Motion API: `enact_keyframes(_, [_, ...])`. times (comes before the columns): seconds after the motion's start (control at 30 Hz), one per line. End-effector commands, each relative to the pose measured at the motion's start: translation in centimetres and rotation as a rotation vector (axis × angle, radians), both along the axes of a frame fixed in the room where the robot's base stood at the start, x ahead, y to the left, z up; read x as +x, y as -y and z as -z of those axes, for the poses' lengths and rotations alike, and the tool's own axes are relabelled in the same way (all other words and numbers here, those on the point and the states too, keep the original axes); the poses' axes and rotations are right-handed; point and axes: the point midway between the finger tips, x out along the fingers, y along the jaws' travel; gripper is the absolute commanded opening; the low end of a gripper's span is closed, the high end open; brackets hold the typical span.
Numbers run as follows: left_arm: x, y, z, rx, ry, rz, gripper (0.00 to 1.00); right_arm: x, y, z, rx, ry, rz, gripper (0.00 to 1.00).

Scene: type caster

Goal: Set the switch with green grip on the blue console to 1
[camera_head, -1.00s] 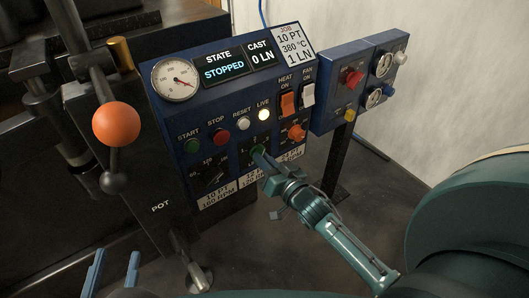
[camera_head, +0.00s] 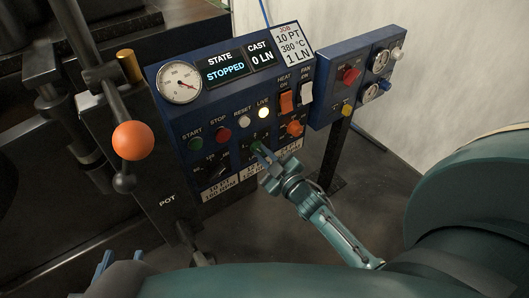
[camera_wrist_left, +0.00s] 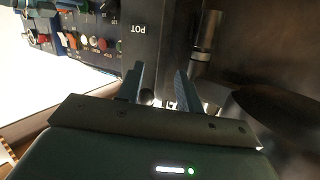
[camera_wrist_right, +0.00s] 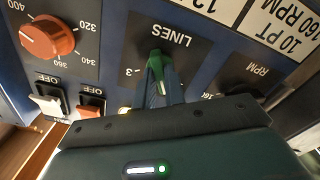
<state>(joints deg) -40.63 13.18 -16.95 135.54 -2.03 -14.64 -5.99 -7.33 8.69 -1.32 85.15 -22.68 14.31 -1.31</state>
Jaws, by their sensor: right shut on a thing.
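The switch with the green grip (camera_head: 257,147) is on the lower middle of the blue console (camera_head: 180,120). In the right wrist view, the green grip (camera_wrist_right: 155,66) stands out from a black plate marked LINES, seen upside down. A "3" shows beside it; the other marks are hidden by my gripper, so I cannot read the setting. My right gripper (camera_wrist_right: 161,88) is shut on the green grip; it also shows in the head view (camera_head: 263,156). My left gripper (camera_wrist_left: 162,82) is open and empty, low at the left in the head view (camera_head: 104,266).
An orange dial (camera_wrist_right: 48,37) and the HEAT (camera_head: 287,102) and FAN (camera_head: 306,93) rockers are close to the right gripper. An orange-knobbed lever (camera_head: 133,140) stands left of the console. A smaller blue box (camera_head: 335,85) is at its right.

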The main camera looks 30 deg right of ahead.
Motion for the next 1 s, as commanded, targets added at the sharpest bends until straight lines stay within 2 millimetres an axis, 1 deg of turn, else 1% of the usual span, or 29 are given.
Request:
enact_keyframes(0.2, [-0.06, -0.06, -0.05, 0.001, -0.019, -0.001, 0.36, 0.06, -0.01, -0.12, -0.193, 0.029, 0.001, 0.0])
enact_keyframes(0.5, [-0.1, -0.09, 0.08, 0.003, -0.029, -0.002, 0.36, 0.07, -0.01, -0.11, -0.393, 0.056, 0.0, 0.0])
enact_keyframes(0.7, [-0.09, -0.1, 0.06, 0.002, -0.028, -0.002, 0.36, 0.07, 0.0, -0.11, -0.467, 0.067, 0.001, 0.0])
enact_keyframes(1.0, [-0.08, -0.12, -0.02, 0.002, -0.025, -0.003, 0.36, 0.08, 0.01, -0.13, -0.504, 0.072, 0.001, 0.0])
